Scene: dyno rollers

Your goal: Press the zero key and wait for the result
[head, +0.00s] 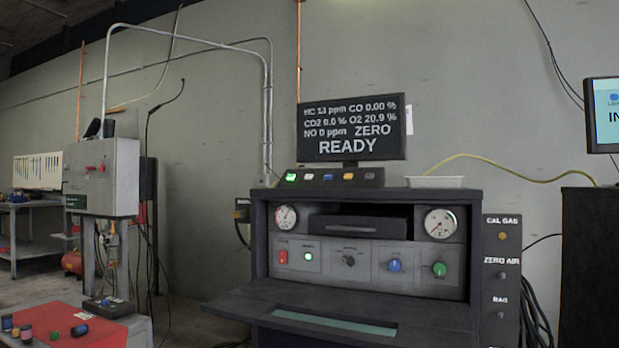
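A black display screen (352,128) stands on top of the dark analyzer cabinet (258,240). It reads HC about 13 ppm, CO 0.00 %, CO2 0.0 %, O2 20.9 %, NO 0 ppm, "ZERO" and, in larger letters, "READY". A low key box (330,180) sits below the screen with a row of coloured keys. The leftmost key (291,177) glows green; others look white, blue, yellow and dark. The key labels are too small to read, so I cannot tell which is the zero key. My gripper is not in view.
The cabinet front has two gauges (439,223), a red switch (283,257) and blue and green knobs. Its flap (240,297) juts forward. A white tray (434,182) lies on top. A side panel (501,268) reads "CAL GAS", "ZERO AIR", "BAG". A red-topped bench (100,330) stands left.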

